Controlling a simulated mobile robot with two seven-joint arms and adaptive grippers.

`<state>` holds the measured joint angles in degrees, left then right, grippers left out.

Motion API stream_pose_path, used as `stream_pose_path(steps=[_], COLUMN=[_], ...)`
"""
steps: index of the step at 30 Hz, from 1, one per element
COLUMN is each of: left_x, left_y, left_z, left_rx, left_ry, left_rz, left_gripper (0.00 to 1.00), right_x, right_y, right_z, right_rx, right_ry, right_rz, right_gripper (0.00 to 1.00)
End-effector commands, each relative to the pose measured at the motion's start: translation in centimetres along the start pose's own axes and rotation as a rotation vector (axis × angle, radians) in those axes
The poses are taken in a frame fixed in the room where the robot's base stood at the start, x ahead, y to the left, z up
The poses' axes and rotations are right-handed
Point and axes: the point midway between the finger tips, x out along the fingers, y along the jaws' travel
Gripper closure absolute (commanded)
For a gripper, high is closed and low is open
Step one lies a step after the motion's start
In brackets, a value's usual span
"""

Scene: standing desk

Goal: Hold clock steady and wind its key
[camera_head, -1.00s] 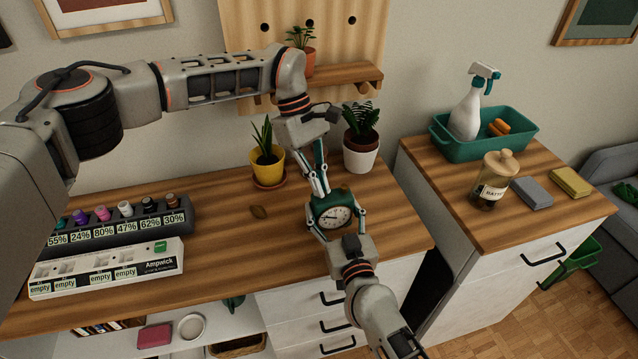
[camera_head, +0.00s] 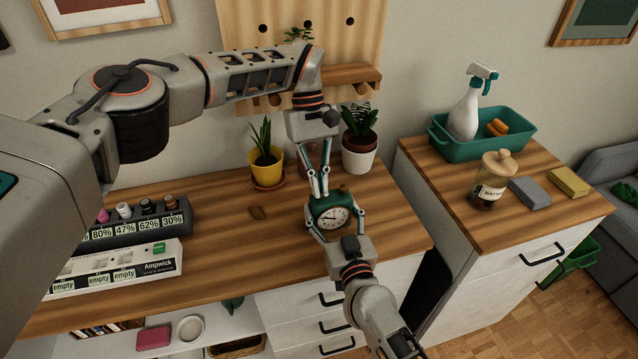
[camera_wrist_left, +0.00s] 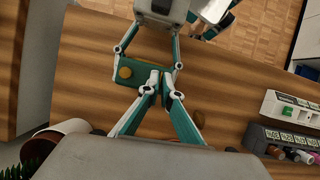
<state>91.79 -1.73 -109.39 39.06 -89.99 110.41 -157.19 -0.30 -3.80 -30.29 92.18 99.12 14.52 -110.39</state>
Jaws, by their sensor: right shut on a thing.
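The clock (camera_head: 333,216) is dark green with a round white face and stands near the desk's front edge; its green body (camera_wrist_left: 130,75) shows from above in the left wrist view. My right gripper (camera_head: 337,214) is shut on it, a finger on each side. My left gripper (camera_head: 319,197) is just behind the clock, pointing down, its fingertips close together at the clock's rear in the left wrist view (camera_wrist_left: 161,77). A round brass-coloured knob (camera_wrist_left: 125,72) shows on the clock beside them. I cannot tell whether the fingertips hold the key, which I cannot make out.
Behind stand a yellow plant pot (camera_head: 267,168) and a white plant pot (camera_head: 359,154). A brown oval object (camera_head: 257,213) lies on the desk (camera_head: 225,250). A battery rack (camera_head: 140,228) and a white charger (camera_head: 120,268) are at left. A side cabinet is at right.

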Motion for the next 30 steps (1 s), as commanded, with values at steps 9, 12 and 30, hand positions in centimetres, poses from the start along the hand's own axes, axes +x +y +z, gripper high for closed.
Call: stream_pose_path(steps=[9,12,30], left_x=[0.1,0.1,-4.2], left_y=[-0.2,-0.2,0.0], left_z=[-0.5,-0.4,-0.2], left_rx=[-0.003,-0.003,-0.003], left_ry=[0.01,0.007,0.008], left_rz=[-0.002,-0.002,0.0], left_gripper=[0.86,0.81,0.81], right_x=[0.0,0.0,0.0], right_y=[0.0,0.0,0.0], right_z=[-0.1,-0.1,-0.1], right_rx=[0.0,0.0,0.0], right_ry=[0.002,0.002,0.001], right_rz=[0.0,0.0,-0.001], right_gripper=[0.63,0.63,0.63])
